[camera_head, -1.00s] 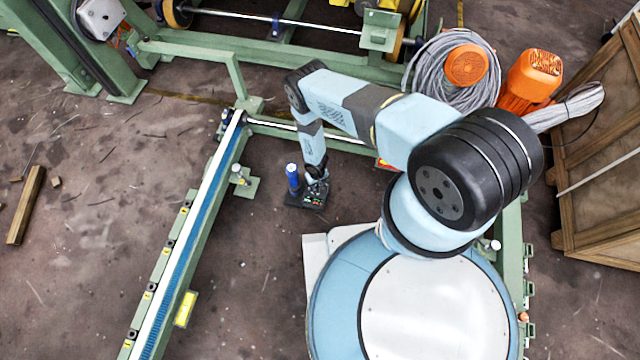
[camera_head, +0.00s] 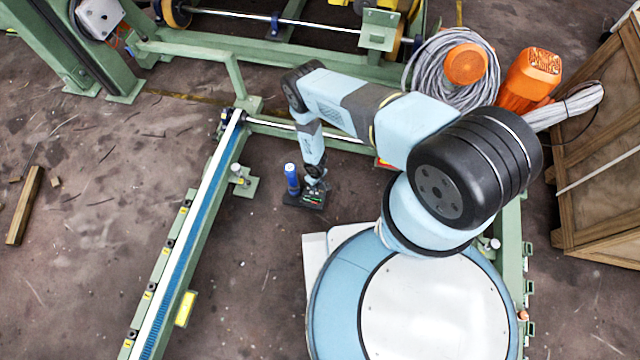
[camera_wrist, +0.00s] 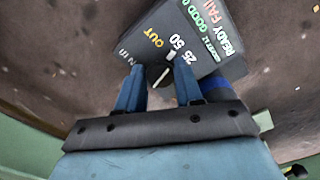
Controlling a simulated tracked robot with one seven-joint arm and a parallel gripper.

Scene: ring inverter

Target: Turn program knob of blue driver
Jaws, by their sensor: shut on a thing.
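The driver stands on the floor with a blue upright body (camera_head: 291,178) and a dark base panel (camera_head: 313,198). In the wrist view the panel (camera_wrist: 190,32) carries the words IN, OUT, READY, FAIL and GOOD, and the numbers 25 and 50. The fingers are shut on the program knob (camera_wrist: 170,60), of which only a small part with a white mark shows between the tips. In the head view my gripper (camera_head: 316,182) is just right of the blue body.
A green rail with a blue strip (camera_head: 190,240) runs along the left. A green frame and rod (camera_head: 320,135) lie behind the driver. Coiled grey cable (camera_head: 430,75), orange motors (camera_head: 530,80) and a wooden crate (camera_head: 600,150) stand at the right.

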